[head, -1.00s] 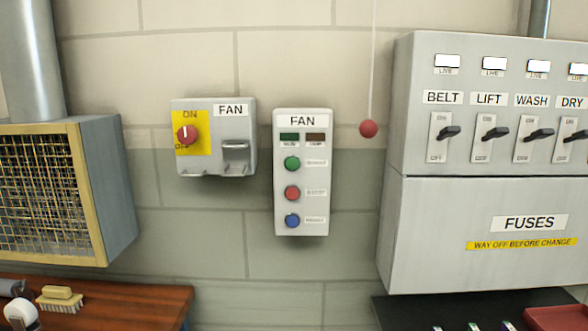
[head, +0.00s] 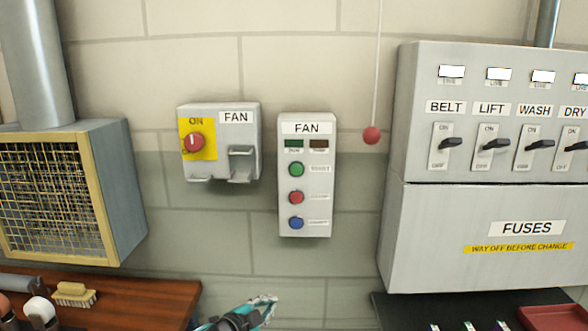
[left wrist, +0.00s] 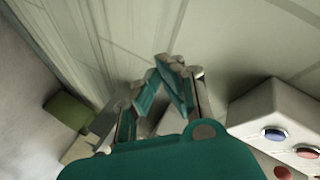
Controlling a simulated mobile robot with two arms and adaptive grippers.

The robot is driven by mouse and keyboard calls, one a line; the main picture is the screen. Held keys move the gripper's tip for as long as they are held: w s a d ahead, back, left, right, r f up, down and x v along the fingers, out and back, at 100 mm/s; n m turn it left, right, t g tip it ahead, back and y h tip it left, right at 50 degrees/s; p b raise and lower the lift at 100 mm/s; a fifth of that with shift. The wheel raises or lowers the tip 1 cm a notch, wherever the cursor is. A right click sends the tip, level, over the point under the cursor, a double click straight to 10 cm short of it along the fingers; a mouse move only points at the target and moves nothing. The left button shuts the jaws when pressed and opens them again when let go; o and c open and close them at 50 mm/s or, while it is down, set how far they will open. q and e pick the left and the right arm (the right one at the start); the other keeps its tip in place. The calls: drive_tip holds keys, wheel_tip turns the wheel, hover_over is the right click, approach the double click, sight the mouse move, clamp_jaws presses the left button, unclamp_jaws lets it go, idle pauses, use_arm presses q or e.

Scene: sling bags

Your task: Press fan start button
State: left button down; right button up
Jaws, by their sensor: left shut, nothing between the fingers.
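The fan control box (head: 306,210) is a pale grey box on the wall, labelled FAN. It has a green button (head: 296,169) at the top, a red button (head: 296,198) below it and a blue button (head: 296,223) at the bottom. The small text beside them is too blurred to read. My left gripper (head: 262,304) shows at the bottom edge of the head view, below and left of the box and apart from it. In the left wrist view its fingers (left wrist: 168,65) are shut and empty, and the box's blue button (left wrist: 275,134) shows at the right. My right gripper is out of view.
A FAN switch box (head: 220,165) with a red knob is left of the control box. A red ball (head: 371,135) hangs on a cord to its right. The large fuse cabinet (head: 450,205) is further right. A wooden bench (head: 150,295) is at lower left.

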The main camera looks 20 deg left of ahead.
sight(293, 178)
use_arm(q)
wheel_tip(293, 178, up, 21)
drive_tip(key=d+m+t+h+p, duration=0.1)
drive_tip(key=m+t+h, duration=0.15)
drive_tip(key=m, duration=0.35)
drive_tip(key=s+r+m+h, duration=0.1)
drive_tip(key=s+r+m, duration=0.1)
drive_tip(key=s+r, duration=0.2)
drive_tip(key=s+d+r+m+h+p, duration=0.1)
drive_tip(key=s+r+m+h, duration=0.1)
drive_tip(key=r, duration=0.7)
drive_tip(key=shift+s+m, duration=0.5)
drive_tip(key=shift+s, duration=0.7)
drive_tip(key=shift+g, duration=0.25)
drive_tip(key=shift+w+a+p+x, duration=0.3)
drive_tip(key=shift+p+x, duration=0.55)
drive_tip(key=shift+x, duration=1.3)
drive_tip(key=shift+w+a+p+x, duration=0.15)
drive_tip(key=shift+a+p+x, duration=0.55)
drive_tip(key=shift+x, duration=1.45)
drive_tip(key=shift+w+a+p+x, duration=0.2)
drive_tip(key=shift+p+x, duration=0.85)
drive_tip(key=shift+x, duration=1.05)
